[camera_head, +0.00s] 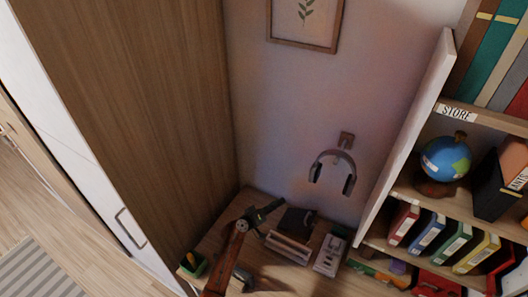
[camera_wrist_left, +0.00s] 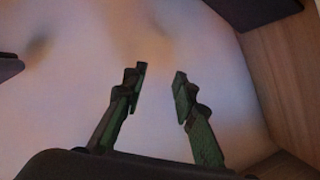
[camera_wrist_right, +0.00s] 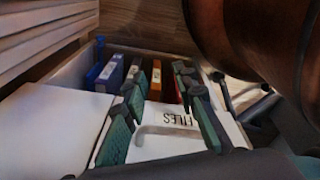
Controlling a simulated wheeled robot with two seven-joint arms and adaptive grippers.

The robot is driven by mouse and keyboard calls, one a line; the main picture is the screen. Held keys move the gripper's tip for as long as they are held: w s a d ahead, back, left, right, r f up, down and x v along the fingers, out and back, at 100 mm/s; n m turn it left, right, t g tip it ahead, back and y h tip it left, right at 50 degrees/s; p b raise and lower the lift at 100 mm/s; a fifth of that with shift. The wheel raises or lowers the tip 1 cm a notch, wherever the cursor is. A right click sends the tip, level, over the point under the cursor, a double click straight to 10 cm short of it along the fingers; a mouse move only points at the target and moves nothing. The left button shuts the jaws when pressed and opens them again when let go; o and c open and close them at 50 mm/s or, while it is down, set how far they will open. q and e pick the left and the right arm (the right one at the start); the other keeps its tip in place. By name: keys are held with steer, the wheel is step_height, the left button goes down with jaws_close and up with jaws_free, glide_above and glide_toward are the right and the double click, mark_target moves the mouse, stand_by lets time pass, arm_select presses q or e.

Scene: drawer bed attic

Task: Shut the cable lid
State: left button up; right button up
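A black upright panel (camera_head: 297,220) stands at the back of the desk, behind a low slatted grey piece (camera_head: 288,248); it looks like a raised lid, but I cannot tell for sure. My left gripper (camera_head: 266,212) is just left of this panel, and any contact is unclear. In the left wrist view its fingers (camera_wrist_left: 160,80) are apart and empty before a pale wall, with a dark piece (camera_wrist_left: 255,10) at the upper right that I cannot identify. My right gripper (camera_wrist_right: 160,95) is open above an open drawer of files; it does not show in the head view.
The desk (camera_head: 215,240) fills a corner beside a tall wooden panel (camera_head: 140,90). A pale box (camera_head: 330,254) stands right of the black panel. Headphones (camera_head: 333,168) hang on the wall above. A shelf with a globe (camera_head: 446,158) stands right. A label card (camera_wrist_right: 172,118) lies below the right gripper.

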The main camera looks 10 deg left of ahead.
arm_select(q)
steer(key=w+a+r+m+t+b, duration=0.1)
steer(key=w+a+r, duration=0.1)
steer(key=r, duration=0.4)
steer(key=w+a+r+m+t+y, duration=0.1)
steer(key=w+a+r, duration=0.2)
steer(key=w+r, duration=0.2)
steer(key=w+a+r+t+b, duration=0.1)
steer(key=w+a+r+t, duration=0.1)
steer(key=r, duration=0.7)
steer(key=shift+w+a+r+m+b, duration=0.3)
steer(key=shift+w+a, duration=0.35)
steer(key=shift+w, duration=0.5)
steer(key=shift+f, duration=0.15)
steer(key=shift+c, duration=0.6)
